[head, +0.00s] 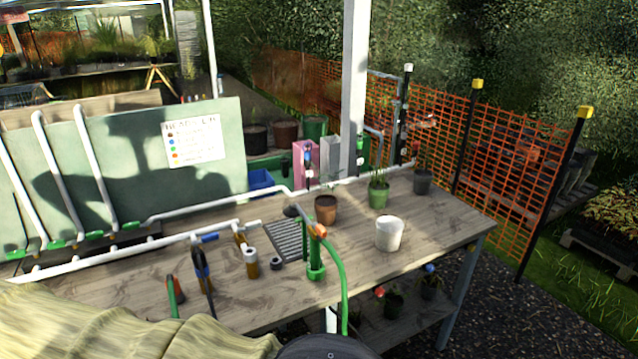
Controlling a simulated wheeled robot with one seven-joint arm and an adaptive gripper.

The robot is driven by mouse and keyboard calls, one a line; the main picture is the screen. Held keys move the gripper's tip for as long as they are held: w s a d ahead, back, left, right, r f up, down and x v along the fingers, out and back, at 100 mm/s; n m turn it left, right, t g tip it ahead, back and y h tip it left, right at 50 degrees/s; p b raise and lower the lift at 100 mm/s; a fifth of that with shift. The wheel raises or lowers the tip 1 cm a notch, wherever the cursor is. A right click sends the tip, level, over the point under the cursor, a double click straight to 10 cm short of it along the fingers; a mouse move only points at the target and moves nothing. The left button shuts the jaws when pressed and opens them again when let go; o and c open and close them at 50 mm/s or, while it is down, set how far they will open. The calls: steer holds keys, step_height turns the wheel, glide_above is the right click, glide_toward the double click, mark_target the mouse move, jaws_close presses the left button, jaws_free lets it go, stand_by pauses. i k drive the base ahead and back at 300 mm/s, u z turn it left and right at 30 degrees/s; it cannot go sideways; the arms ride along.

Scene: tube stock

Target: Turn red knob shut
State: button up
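I cannot pick out a red knob with certainty. A small red round piece (380,292) shows below the wooden table, beside a pot on the lower shelf. A red and green upright piece (174,292) stands at the table's front left. An orange-red fitting (318,230) tops a green pipe (315,262) at the table's front middle, with a green hose (341,280) curving down from it. Too little detail shows to tell whether any of these is a knob, open or shut. My gripper is not in view.
The wooden table (445,218) carries white pipes (170,214), a brown pot (325,208), a green pot (378,196), a white pot (389,233) and a dark grate (287,241). A sign with coloured dots (195,144) hangs on a green panel. Orange netting (500,150) stands at right.

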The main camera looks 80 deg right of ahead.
mark_target(379, 291)
steer(key=z, duration=2.15)
steer(key=k, duration=0.15)
steer(key=z, duration=1.25)
